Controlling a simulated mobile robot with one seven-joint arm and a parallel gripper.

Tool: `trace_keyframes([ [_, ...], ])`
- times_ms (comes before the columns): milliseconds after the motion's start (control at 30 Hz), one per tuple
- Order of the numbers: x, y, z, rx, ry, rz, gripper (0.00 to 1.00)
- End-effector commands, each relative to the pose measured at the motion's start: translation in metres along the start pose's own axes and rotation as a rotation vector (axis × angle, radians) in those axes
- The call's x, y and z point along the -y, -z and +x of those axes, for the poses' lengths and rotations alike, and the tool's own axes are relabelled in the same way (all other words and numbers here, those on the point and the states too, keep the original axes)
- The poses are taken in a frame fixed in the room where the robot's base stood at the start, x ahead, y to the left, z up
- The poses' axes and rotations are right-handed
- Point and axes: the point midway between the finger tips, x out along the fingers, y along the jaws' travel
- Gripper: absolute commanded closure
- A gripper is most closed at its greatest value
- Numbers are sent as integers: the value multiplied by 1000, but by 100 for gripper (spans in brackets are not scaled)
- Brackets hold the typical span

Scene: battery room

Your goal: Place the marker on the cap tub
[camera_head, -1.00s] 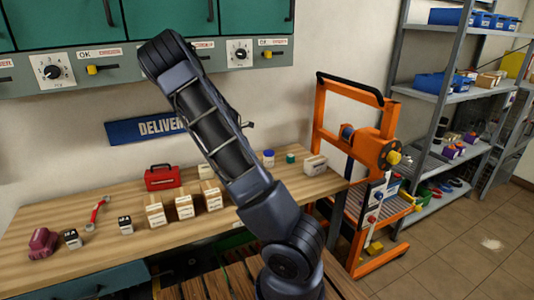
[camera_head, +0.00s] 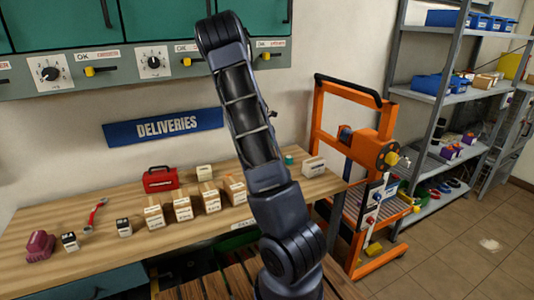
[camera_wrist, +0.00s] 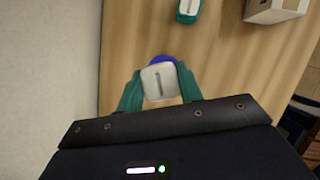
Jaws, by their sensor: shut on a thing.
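I cannot tell whether the two touch. In the head view my arm hides the gripper, the marker and the blue-lidded tub.
A teal tub (camera_head: 289,160) and a white box (camera_head: 314,166) stand on the wooden bench (camera_head: 110,255) right of my arm. Several cartons (camera_head: 183,208) and a red case (camera_head: 160,179) stand left of it. An orange frame (camera_head: 350,140) stands off the bench's right end.

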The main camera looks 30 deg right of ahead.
Motion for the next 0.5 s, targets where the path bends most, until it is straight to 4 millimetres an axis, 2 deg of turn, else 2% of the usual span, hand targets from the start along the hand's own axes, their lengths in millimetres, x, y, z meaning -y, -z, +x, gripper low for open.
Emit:
trace_keyframes([
  [300, 0, 10, 25, -1, 1, -1, 86],
  [500, 0, 10, 27, 0, -1, 0, 86],
])
